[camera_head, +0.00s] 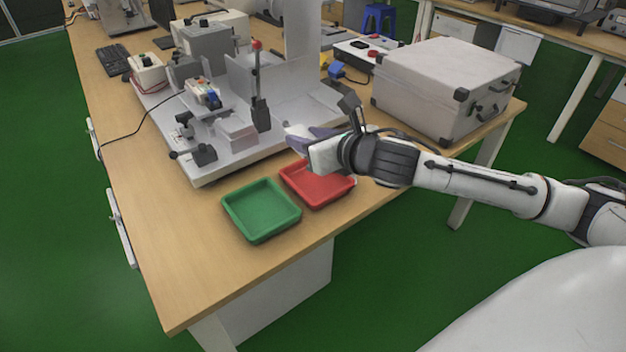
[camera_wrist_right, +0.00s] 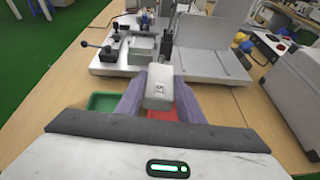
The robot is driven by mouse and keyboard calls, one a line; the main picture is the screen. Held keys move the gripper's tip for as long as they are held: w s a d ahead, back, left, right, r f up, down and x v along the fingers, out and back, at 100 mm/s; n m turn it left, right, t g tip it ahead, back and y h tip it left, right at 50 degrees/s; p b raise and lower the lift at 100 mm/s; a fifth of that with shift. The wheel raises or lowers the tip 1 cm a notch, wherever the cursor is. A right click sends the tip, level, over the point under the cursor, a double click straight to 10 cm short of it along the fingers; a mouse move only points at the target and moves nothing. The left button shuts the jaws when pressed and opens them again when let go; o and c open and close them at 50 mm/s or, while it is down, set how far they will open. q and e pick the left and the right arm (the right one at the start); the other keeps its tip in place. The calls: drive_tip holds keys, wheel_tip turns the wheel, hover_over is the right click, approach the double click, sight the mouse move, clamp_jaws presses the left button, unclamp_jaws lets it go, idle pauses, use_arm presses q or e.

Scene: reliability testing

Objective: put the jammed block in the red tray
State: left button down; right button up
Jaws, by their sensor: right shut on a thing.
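My right gripper (camera_head: 300,137) is above the far side of the red tray (camera_head: 334,195) in the head view. In the right wrist view its two purple-grey fingers are shut on a pale grey block (camera_wrist_right: 158,90) with a small dark mark on top. The block is held above the table, and the red tray (camera_wrist_right: 160,115) shows partly behind and below it between the fingers. The red tray looks empty where visible. My left gripper is in neither view.
A green tray (camera_head: 262,212) stands left of the red tray, empty. The test fixture (camera_head: 205,165), with clamps and an upright post, stands just behind. A large silver case (camera_head: 430,85) stands to the right. The table's front left is clear.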

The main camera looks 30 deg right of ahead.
drive_tip(key=d+f, duration=0.5)
drive_tip(key=b, duration=0.1)
hover_over(325, 191)
drive_tip(key=shift+n+y, duration=0.4)
wheel_tip(325, 191, down, 5)
drive_tip(key=shift+f, duration=0.6)
wheel_tip(325, 191, down, 3)
drive_tip(key=shift+f+b, duration=0.1)
drive_tip(key=shift+b, duration=0.3)
drive_tip(key=shift+f, duration=0.15)
drive_tip(key=o, duration=1.1)
